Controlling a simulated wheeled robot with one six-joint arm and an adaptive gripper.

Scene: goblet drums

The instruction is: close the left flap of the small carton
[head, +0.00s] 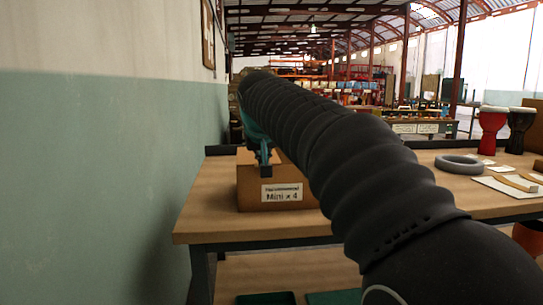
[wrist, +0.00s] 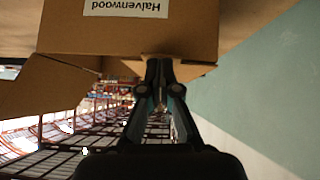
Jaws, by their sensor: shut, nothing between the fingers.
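The small carton (head: 250,196) stands on the workbench near its left end, with a white label on its front. In the wrist view the carton (wrist: 70,30) is upside down, its label at the top edge. My gripper (head: 265,168) is at the carton's top front edge; its fingers are shut and empty. The wrist view shows the fingertips (wrist: 159,64) at the carton's top edge, and I cannot tell whether they touch it. A brown flap-like panel (wrist: 28,88) sticks out at the left of the wrist view. My arm hides much of the carton's top in the head view, so the left flap's state is unclear.
The workbench (head: 215,222) runs to the right. A green and white wall (head: 110,170) is close on the left. A grey ring (head: 460,164), a red drum (head: 491,125) and a black drum (head: 519,128) stand at the right. Free bench top lies left of the carton.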

